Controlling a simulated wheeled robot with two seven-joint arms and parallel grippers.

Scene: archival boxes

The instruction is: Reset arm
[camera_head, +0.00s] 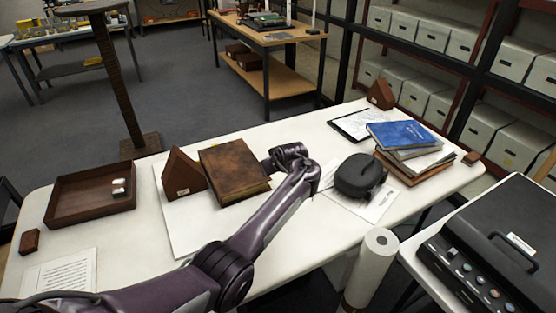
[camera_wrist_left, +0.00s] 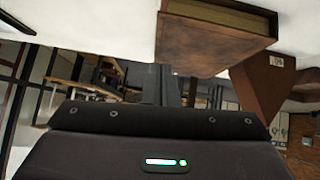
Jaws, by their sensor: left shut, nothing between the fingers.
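My left arm (camera_head: 255,225) reaches in from the lower left across the white table (camera_head: 165,240). Its gripper end (camera_head: 283,158) is just right of a brown leather book (camera_head: 232,170); the fingers are hard to make out there. In the left wrist view, which looks upside down, the gripper (camera_wrist_left: 178,88) is shut with nothing held. The book (camera_wrist_left: 205,48) and a brown wooden wedge (camera_wrist_left: 262,85) show beyond it. The wedge (camera_head: 183,174) stands left of the book in the head view. My right gripper is not in view.
A wooden tray (camera_head: 60,205) lies at left. A black rounded case (camera_head: 360,176) sits right of my arm, near a book stack with a blue book (camera_head: 402,135). A paper roll (camera_head: 372,262) stands at the front edge. A black machine (camera_head: 495,250) is at right.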

